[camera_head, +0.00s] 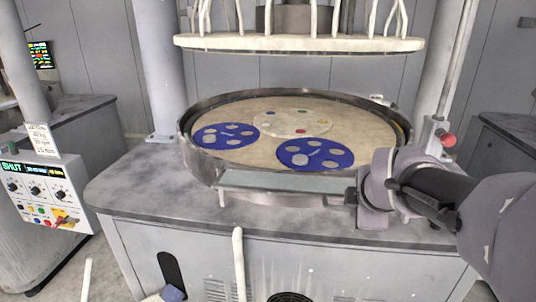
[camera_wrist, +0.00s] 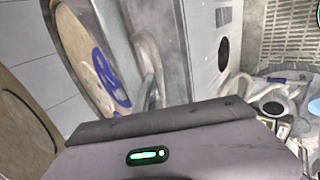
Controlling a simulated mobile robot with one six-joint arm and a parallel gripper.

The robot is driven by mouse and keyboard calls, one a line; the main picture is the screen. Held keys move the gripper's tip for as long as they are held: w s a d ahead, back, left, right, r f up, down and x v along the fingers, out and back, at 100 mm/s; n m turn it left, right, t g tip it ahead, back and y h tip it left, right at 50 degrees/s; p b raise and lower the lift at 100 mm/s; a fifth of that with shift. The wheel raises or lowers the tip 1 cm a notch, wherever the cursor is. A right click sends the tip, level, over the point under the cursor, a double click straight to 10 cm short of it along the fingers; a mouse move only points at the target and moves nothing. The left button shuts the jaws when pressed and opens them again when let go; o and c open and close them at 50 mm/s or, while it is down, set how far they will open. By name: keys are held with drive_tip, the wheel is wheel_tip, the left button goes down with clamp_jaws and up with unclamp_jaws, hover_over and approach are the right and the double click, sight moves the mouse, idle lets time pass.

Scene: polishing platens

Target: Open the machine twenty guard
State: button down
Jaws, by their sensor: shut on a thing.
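The guard (camera_head: 285,183) is a flat, grey-green panel along the front of the round platen (camera_head: 240,165). It stands at the machine's front edge, below the platen's metal rim. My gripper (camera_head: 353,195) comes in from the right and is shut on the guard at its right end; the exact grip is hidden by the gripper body. In the wrist view the gripper body fills the bottom and hides the fingertips. The control box (camera_head: 47,195) at the left has a display that reads "SHUT". No machine number is readable.
The platen bears two blue carriers (camera_head: 315,152) and a pale one (camera_head: 294,124). An upper plate (camera_head: 300,43) hangs above it, between two columns (camera_head: 160,70). A pale post (camera_head: 238,262) stands before the cabinet. A red button (camera_head: 448,139) is at the right column.

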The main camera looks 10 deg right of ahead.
idle(0.3)
drive_tip(key=c, duration=1.5)
unclamp_jaws()
drive_tip(key=shift+s, duration=0.25)
drive_tip(key=shift+o, duration=0.2)
drive_tip(key=shift+w, duration=0.1)
drive_tip(key=p+v, duration=0.7)
drive_tip(key=v, duration=1)
drive_tip(key=shift+r, duration=0.15)
